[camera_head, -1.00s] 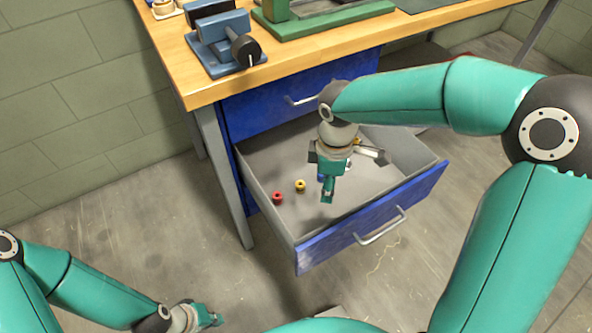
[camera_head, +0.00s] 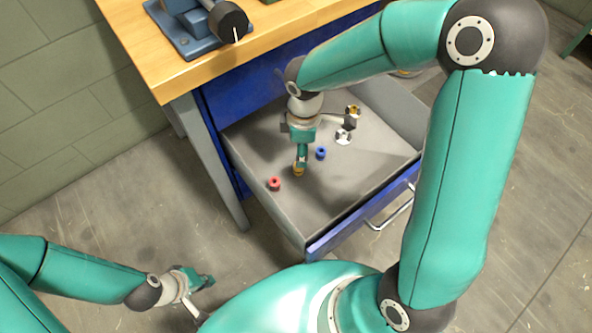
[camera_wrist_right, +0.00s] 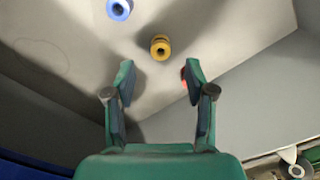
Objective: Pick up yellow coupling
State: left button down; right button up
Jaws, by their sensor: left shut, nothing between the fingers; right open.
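The yellow coupling (camera_head: 298,172) lies on the floor of the open drawer (camera_head: 355,190), partly hidden by my right gripper (camera_head: 301,158) above it in the head view. In the right wrist view the yellow coupling (camera_wrist_right: 160,47) shows whole, just beyond the fingertips and roughly centred between them. There my right gripper (camera_wrist_right: 160,70) is open, with nothing between its fingers. My left gripper (camera_head: 208,281) is shut and empty, low over the floor outside the drawer.
A red coupling (camera_head: 274,184) and a blue coupling (camera_head: 320,153) lie near the yellow one. Metal parts (camera_head: 344,135) lie farther back. The drawer walls surround the arm, and the workbench (camera_head: 170,75) overhangs behind.

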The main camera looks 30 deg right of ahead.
notch_tip(320, 180, down, 3)
jog(key=shift+r+b, duration=0.1)
jog(key=shift+b, duration=0.2)
jog(key=shift+w+a+f+b, duration=0.15)
jog(key=shift+f+b, duration=0.45)
jog(key=shift+f, duration=0.75)
jog(key=shift+s+a+f+b, duration=0.15)
jog(key=shift+f+b, duration=0.45)
jog(key=shift+f, duration=0.7)
jog(key=shift+w, duration=0.1)
jog(key=shift+r, duration=0.1)
jog(key=shift+c, duration=0.3)
grip_shut()
